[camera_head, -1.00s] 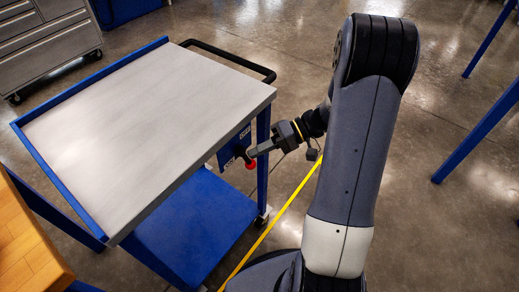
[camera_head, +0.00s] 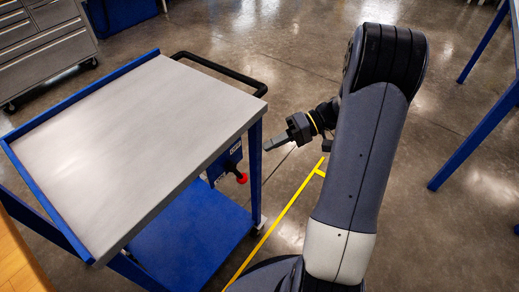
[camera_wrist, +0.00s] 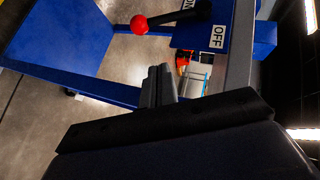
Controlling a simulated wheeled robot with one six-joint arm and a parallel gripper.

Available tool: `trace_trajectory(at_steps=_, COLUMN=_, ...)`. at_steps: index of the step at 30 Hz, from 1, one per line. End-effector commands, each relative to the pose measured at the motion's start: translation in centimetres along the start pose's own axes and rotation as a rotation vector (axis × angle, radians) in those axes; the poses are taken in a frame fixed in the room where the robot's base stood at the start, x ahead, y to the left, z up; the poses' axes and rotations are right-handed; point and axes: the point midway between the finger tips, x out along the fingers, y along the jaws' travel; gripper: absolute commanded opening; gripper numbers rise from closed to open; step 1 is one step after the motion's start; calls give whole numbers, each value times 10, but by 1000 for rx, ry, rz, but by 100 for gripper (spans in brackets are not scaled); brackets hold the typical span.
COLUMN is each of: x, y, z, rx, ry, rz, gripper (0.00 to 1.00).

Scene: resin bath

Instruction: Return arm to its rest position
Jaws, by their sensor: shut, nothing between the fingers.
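My gripper (camera_head: 277,143) is in the head view, right of the blue cart (camera_head: 137,143) and clear of its edge. Its fingers are together and empty. In the wrist view the closed fingers (camera_wrist: 158,84) point toward the cart. A lever with a red knob (camera_head: 241,178) sits on a blue switch box (camera_head: 224,160) at the cart's side. In the wrist view the red knob (camera_wrist: 139,24) and an OFF label (camera_wrist: 218,36) on the box show apart from my fingertips. Part of an ON label shows behind the lever.
The cart has a bare grey top and a black handle (camera_head: 222,73). A yellow line (camera_head: 280,220) marks the floor between cart and arm. A grey drawer cabinet (camera_head: 45,45) stands at back left. Blue legs (camera_head: 475,135) rise at right. A wooden surface edge (camera_head: 14,262) shows at lower left.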

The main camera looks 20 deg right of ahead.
Motion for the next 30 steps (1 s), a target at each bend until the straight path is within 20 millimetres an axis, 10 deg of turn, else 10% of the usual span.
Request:
trace_trajectory(at_steps=12, x=-48, y=4, z=0, rx=1, ry=0, rz=0, gripper=0)
trace_trajectory(at_steps=30, x=-20, y=3, z=1, rx=1, ry=-4, rz=-2, gripper=0)
